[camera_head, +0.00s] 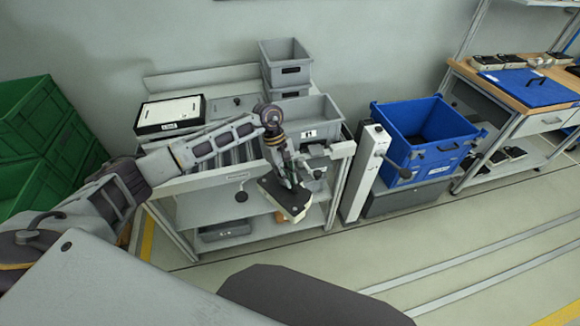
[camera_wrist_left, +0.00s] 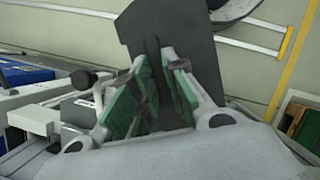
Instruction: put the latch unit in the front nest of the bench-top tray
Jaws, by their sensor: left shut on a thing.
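My left gripper (camera_head: 286,181) is shut on a flat dark unit with a pale edge, which I take for the latch unit (camera_head: 291,206). It holds the unit tilted in the air, in front of the grey cart. In the left wrist view the green-padded fingers (camera_wrist_left: 156,88) close on the unit's dark plate (camera_wrist_left: 178,45). My right gripper is out of view.
The grey cart carries grey bins (camera_head: 285,63) and a black-edged white-topped box (camera_head: 170,112). A blue crate (camera_head: 425,140) stands between cart and bench, beside a pale post (camera_head: 362,165). Green crates (camera_head: 40,135) stand at far left. The floor at front right is clear.

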